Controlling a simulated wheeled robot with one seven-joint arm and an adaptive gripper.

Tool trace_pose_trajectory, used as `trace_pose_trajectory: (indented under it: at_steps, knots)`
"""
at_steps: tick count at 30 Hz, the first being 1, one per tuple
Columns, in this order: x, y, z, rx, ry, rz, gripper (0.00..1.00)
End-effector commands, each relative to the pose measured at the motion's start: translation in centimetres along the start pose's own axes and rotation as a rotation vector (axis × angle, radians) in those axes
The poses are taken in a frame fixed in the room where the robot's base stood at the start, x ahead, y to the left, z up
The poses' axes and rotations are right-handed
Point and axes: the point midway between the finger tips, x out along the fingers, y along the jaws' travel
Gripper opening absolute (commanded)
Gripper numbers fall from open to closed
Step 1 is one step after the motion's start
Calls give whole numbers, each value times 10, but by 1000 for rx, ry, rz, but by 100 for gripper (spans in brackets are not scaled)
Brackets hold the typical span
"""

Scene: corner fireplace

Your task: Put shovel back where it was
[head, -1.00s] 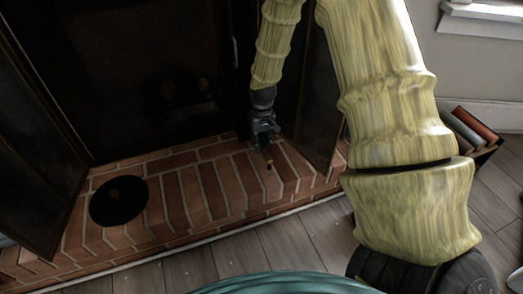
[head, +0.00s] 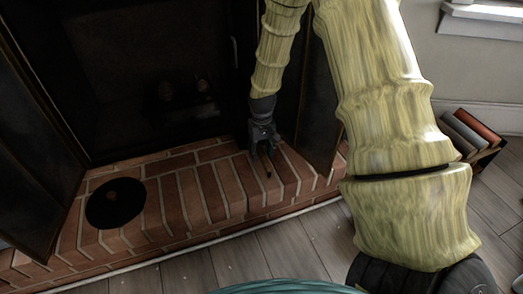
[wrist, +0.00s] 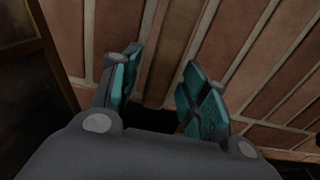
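No shovel can be made out for certain in either view. My gripper (head: 262,165) points down over the right part of the brick hearth (head: 200,195), in front of the fireplace opening. I see nothing held. I cannot tell whether the fingertips touch the brick.
A black disc with a brown centre (head: 116,203) lies on the hearth at left. Open dark doors stand at the left (head: 35,150) and right (head: 322,120) of the fireplace. A small rack of books (head: 472,135) stands at right. The middle of the hearth is clear.

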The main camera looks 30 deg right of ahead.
Motion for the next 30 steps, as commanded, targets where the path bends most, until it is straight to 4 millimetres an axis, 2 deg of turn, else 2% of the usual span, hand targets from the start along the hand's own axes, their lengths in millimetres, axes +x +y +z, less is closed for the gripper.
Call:
trace_pose_trajectory:
  at_steps: [7, 24, 30]
  knots:
    - [-5, 0, 0, 0, 0, 0, 45]
    - [-94, 0, 0, 0, 0, 0, 45]
    - [-115, 0, 0, 0, 1, 0, 45]
